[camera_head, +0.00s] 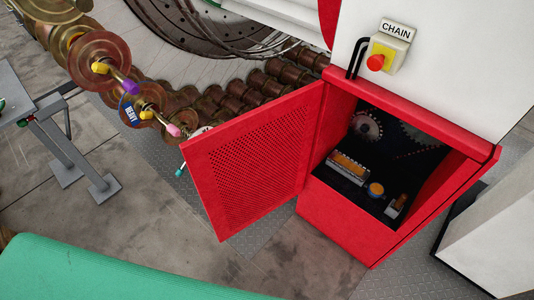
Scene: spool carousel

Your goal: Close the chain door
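The chain door (252,160) is a red panel with a perforated mesh. It stands wide open, swung out to the left from its hinge side on the red cabinet (337,222). The cabinet's dark inside shows gears (366,126), an orange-topped block (348,165), and a small round orange part (376,190). A sign reading CHAIN (397,30) is above the cabinet, over a red button (376,62) on a yellow plate. Neither of my grippers is in view.
A carousel of brown spools (99,58) curves behind the door on the left, with coloured rod ends sticking out. A grey metal stand (62,148) is at the left. A green surface (90,275) fills the lower left. A white box (495,235) stands at the right. Floor is clear before the door.

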